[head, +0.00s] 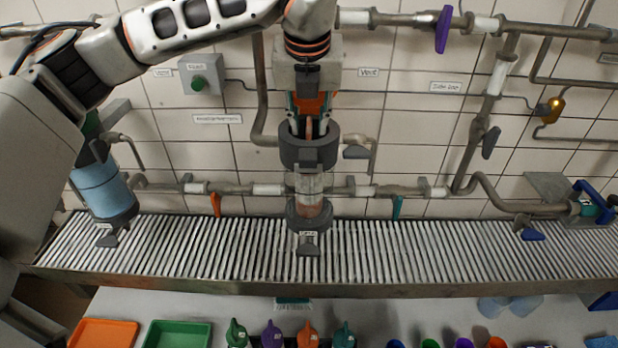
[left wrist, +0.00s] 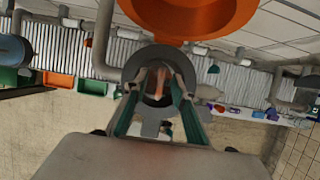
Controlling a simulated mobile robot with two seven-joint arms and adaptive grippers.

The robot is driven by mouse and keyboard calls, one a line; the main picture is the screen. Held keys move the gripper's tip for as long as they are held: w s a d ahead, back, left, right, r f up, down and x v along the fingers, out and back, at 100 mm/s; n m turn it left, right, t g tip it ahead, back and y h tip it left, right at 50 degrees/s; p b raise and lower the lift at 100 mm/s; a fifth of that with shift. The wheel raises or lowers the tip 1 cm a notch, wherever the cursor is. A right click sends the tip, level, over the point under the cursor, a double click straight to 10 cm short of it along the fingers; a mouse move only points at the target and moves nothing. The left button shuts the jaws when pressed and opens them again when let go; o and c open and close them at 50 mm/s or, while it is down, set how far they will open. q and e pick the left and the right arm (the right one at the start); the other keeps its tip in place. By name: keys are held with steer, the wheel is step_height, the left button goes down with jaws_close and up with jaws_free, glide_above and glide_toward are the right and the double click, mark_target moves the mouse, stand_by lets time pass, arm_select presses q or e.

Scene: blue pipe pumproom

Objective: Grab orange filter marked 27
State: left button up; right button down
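My left gripper (head: 309,128) points straight down at the dark top ring (head: 309,152) of a clear pipe housing (head: 310,185). Its fingers stand apart, at the ring, in the left wrist view (left wrist: 161,80) too. An orange-brown piece shows between them; I cannot tell whether they touch it. A large orange round part (left wrist: 190,15) fills the top of the wrist view, close to the camera. An orange-handled piece (head: 308,332) stands on the bench among purple, green and teal ones. No 27 is readable. My right gripper is not in view.
A roller shelf (head: 420,250) runs along the wall beneath pipes and valves. A blue canister (head: 101,190) hangs at left. On the bench are an orange tray (head: 103,334), a green tray (head: 178,334) and several coloured pieces. The middle right of the shelf is clear.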

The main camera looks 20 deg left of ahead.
arm_select(q)
steer(key=shift+w+f, duration=0.1)
steer(key=shift+f, duration=0.25)
steer(key=shift+c, duration=0.2)
jaws_close()
steer(key=shift+r, duration=0.1)
